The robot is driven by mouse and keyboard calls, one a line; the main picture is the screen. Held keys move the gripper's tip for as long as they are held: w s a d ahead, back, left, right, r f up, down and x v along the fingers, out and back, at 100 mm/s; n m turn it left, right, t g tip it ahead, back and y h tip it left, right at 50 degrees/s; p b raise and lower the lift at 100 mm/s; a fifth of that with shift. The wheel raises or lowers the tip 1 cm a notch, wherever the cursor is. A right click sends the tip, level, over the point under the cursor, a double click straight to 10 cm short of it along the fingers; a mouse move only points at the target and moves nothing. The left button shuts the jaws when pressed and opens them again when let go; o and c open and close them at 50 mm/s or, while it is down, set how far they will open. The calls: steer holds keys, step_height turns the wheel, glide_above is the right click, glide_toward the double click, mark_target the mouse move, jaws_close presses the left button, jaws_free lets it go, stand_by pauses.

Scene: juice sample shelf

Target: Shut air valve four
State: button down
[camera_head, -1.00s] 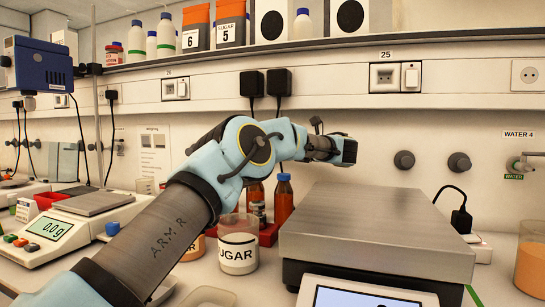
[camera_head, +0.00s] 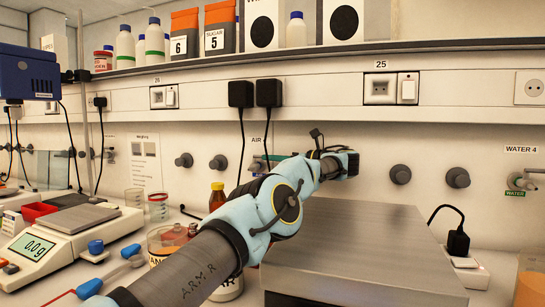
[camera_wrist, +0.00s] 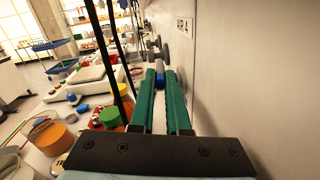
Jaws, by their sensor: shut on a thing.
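In the wrist view, my gripper (camera_wrist: 160,73) has two green fingers closed around a blue piece (camera_wrist: 160,82), which looks like the air valve's handle. The fingers lie along the wall, below a label reading AIR 4 (camera_wrist: 185,22). In the head view, the AIR label (camera_head: 257,140) is partly visible on the wall behind my arm. My arm covers most of the gripper and the valve there, so the handle's angle cannot be told.
A metal-topped balance (camera_head: 350,240) stands right below my arm. A brown bottle (camera_head: 217,194) and jars stand to its left. Dark wall knobs (camera_head: 400,174) stick out at the right, near the WATER 4 valve (camera_head: 520,180). Black cables (camera_head: 241,140) hang in front of the wall.

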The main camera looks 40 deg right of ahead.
steer(key=shift+w+r, duration=0.1)
steer(key=shift+r, duration=0.05)
steer(key=c, duration=0.9)
jaws_free()
steer(key=p+v, duration=0.7)
steer(key=p, duration=0.2)
steer(key=shift+s, duration=0.2)
steer(key=shift+d, duration=0.1)
